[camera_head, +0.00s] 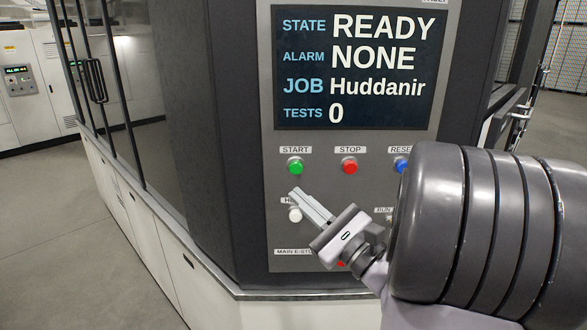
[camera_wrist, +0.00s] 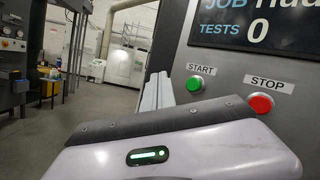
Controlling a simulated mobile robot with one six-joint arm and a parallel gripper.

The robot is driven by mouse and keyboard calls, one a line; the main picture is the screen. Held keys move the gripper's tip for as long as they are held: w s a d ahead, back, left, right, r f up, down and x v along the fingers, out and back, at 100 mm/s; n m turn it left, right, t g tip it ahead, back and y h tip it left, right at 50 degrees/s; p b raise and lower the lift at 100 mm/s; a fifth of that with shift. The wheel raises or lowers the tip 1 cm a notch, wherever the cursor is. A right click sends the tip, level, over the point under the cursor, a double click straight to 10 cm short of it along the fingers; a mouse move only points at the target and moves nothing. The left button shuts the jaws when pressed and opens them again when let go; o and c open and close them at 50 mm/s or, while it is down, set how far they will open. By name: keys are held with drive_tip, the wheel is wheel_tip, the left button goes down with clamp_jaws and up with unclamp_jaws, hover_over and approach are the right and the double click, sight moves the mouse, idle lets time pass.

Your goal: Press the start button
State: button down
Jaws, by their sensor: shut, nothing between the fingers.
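The green start button (camera_head: 295,167) sits on the grey control panel (camera_head: 330,235) under the START label, left of the red stop button (camera_head: 350,167). My gripper (camera_head: 297,194) is shut and empty, its fingertips pointing up and left just below the start button in the head view. I see no contact with the button. In the wrist view the green button (camera_wrist: 195,84) is just right of my gripper's fingers (camera_wrist: 158,92). The red stop button also shows in the wrist view (camera_wrist: 261,103).
A screen (camera_head: 355,68) above the buttons reads STATE READY, ALARM NONE. A white button (camera_head: 295,215) lies close to my fingers. Open floor (camera_head: 60,230) is on the left.

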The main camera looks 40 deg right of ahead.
sight(292, 168)
drive_tip(key=shift+w+d+p, duration=0.7)
drive_tip(key=shift+w+d, duration=0.7)
drive_tip(key=shift+w, duration=0.3)
drive_tip(key=shift+w+d+p, duration=0.65)
drive_tip(key=shift+w+d, duration=0.75)
drive_tip(key=shift+w, duration=0.25)
drive_tip(key=shift+w+d, duration=0.25)
drive_tip(key=shift+w, duration=0.05)
drive_tip(key=shift+w+d, duration=0.6)
drive_tip(key=shift+w, duration=0.1)
idle(0.6)
drive_tip(key=shift+s, duration=0.1)
drive_tip(key=shift+s+a+b, duration=0.5)
drive_tip(key=shift+s+a, duration=0.35)
drive_tip(key=shift+s, duration=0.05)
drive_tip(key=shift+s+a+b, duration=1.05)
drive_tip(key=shift+s+a, duration=0.6)
drive_tip(key=shift+s, duration=0.25)
